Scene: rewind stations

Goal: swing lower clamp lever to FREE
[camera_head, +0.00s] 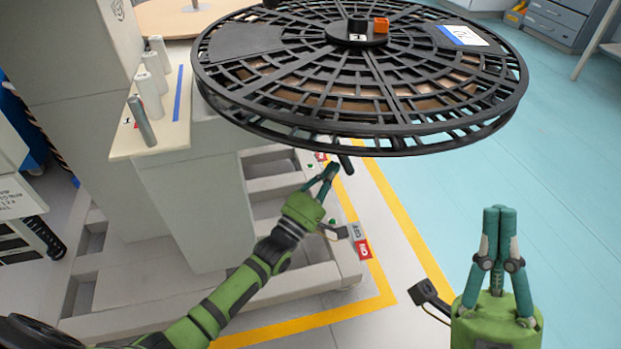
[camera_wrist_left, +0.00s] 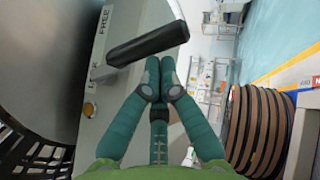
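The lower clamp lever is a black bar (camera_wrist_left: 148,43) in the left wrist view, on a grey housing lettered FREE (camera_wrist_left: 100,28). In the head view its dark end (camera_head: 345,163) shows just below the big black reel. My left gripper (camera_head: 330,169) is close beneath the lever. In the left wrist view its green fingertips (camera_wrist_left: 160,64) are drawn together right at the bar, with no bar seen between them; whether they touch it I cannot tell. My right gripper (camera_head: 499,210) is shut and empty at lower right, pointing up.
The wide black reel (camera_head: 300,68) hangs over the lever and hides the upper mechanism. Open blue floor (camera_head: 550,150) lies to the right.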

